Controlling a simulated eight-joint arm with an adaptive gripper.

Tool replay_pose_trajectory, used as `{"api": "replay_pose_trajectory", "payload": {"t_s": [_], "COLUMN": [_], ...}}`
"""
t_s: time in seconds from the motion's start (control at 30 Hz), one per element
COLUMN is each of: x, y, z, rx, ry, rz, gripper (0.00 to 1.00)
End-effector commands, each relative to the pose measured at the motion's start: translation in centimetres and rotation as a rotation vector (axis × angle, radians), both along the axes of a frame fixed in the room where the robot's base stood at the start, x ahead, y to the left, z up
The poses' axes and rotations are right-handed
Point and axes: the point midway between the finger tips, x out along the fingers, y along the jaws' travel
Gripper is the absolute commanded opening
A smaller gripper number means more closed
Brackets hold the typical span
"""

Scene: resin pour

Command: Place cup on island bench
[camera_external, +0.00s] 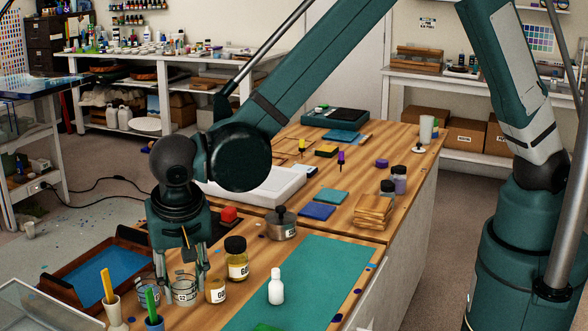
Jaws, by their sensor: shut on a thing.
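My gripper (182,274) points down over the near left part of the wooden island bench (345,180). Its fingers are shut on a clear, labelled cup (184,291), which looks upright. Whether the cup's base touches the bench is hard to tell from this angle. A second clear cup (148,291) stands just left of it, partly hidden by the fingers. A pale cup (427,129) stands at the bench's far right corner.
Gold-labelled jars (237,260) stand close to the right of my gripper. A brown tray with a blue base (85,284) lies to the left. Holders with coloured sticks (113,309) stand in front. The green mat (300,270) is mostly clear around a white bottle (276,287).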

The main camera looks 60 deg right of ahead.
Motion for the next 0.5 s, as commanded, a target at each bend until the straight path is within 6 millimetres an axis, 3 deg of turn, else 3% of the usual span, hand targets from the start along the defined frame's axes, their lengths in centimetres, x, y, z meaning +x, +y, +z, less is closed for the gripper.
{"api": "replay_pose_trajectory", "payload": {"t_s": [0.2, 0.5], "x": [0.0, 0.0], "y": [0.0, 0.0], "z": [-2.0, -2.1], "rx": [0.000, 0.000], "ry": [0.000, 0.000], "rz": [0.000, 0.000], "gripper": [0.21, 0.21]}}
